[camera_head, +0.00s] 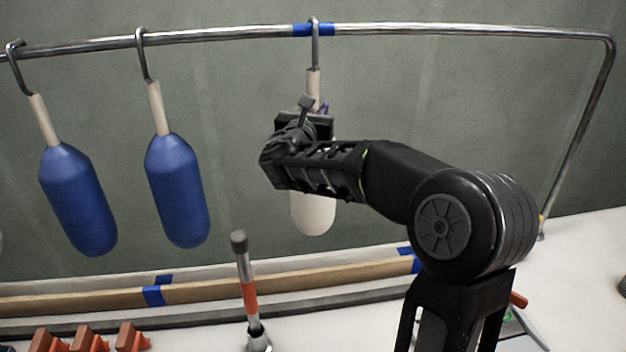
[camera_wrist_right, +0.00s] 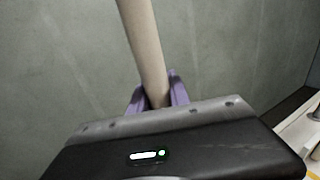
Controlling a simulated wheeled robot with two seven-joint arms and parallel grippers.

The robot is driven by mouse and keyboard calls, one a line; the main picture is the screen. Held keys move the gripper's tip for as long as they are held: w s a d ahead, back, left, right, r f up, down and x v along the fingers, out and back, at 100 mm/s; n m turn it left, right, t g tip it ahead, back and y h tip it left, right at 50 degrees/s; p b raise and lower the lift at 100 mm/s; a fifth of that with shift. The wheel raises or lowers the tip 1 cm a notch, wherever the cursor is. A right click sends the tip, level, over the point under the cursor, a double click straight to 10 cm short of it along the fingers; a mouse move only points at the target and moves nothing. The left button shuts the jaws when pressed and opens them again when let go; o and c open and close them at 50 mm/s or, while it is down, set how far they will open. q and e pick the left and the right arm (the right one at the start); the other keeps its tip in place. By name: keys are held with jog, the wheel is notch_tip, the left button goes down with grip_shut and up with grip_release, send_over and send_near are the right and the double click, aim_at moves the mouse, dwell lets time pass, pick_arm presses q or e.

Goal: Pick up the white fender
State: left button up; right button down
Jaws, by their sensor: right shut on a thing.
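The white fender (camera_head: 313,217) hangs by a hook from the metal rail (camera_head: 200,37), at the rail's blue tape mark (camera_head: 301,30). My right gripper (camera_head: 318,108) is in front of it and hides its upper body. In the right wrist view, the purple fingers of the right gripper (camera_wrist_right: 158,95) are shut on the fender's beige neck (camera_wrist_right: 147,50). The neck leans slightly in that view. The hook still sits over the rail. My left gripper is not in view.
Two blue fenders (camera_head: 77,200) (camera_head: 178,190) hang on the rail to the left. An orange and grey handled tool (camera_head: 246,280) stands below. Orange blocks (camera_head: 90,340) lie at the bottom left. A wooden strip (camera_head: 220,290) with blue tape runs beneath the fenders.

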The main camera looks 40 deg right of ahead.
aim_at(315, 94)
jog(key=shift+r, duration=0.25)
jog(key=shift+r, duration=1.5)
jog(key=shift+s+a+r+b, duration=0.1)
jog(key=shift+a+b, duration=0.05)
jog(key=shift+b, duration=0.15)
jog(key=b+v, duration=0.3)
jog(key=v, duration=1.4)
jog(key=shift+s+a, duration=0.2)
jog(key=shift+a, duration=0.1)
jog(key=shift+d+r, duration=0.1)
